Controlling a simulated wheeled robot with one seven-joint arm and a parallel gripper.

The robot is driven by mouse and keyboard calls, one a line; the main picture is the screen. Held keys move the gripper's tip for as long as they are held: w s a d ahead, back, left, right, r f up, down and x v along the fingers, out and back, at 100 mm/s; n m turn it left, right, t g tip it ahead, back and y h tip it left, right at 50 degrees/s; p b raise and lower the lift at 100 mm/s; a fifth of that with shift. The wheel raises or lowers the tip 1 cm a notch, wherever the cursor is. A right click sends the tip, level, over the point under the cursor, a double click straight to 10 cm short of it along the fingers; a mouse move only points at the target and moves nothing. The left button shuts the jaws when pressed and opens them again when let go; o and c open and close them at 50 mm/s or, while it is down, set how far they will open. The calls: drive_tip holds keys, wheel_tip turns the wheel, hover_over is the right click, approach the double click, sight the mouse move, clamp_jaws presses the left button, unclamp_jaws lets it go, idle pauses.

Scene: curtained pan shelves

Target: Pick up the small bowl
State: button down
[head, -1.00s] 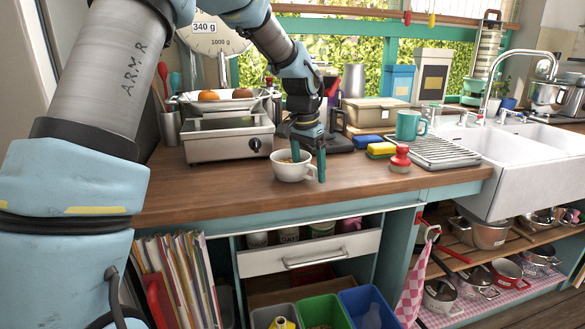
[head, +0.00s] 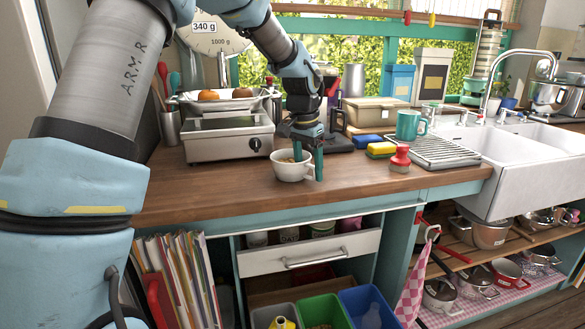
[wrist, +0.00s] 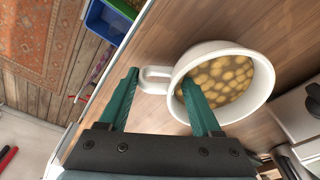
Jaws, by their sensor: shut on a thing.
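The small bowl (head: 287,172) is white, with a looped handle, and stands upright on the wooden counter in front of the kitchen scale. In the wrist view the bowl (wrist: 262,95) holds liquid with several round yellowish pieces. My gripper (head: 308,164) points down at the bowl's right side. In the wrist view, one finger of my gripper (wrist: 159,80) is inside the rim and the other is outside, beyond the handle. It is shut on the bowl's handle side. The exact contact is partly hidden.
The kitchen scale (head: 228,137) with fruit in its pan stands behind left. A red-handled brush (head: 400,160), sponges (head: 381,149), a teal mug (head: 409,124) and a drying rack (head: 446,151) are to the right. The counter's front edge is close. Below are a drawer (head: 310,255) and coloured bins (head: 322,311).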

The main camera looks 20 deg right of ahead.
wheel_tip(320, 180, up, 16)
drive_tip(key=p, duration=0.4)
idle(0.6)
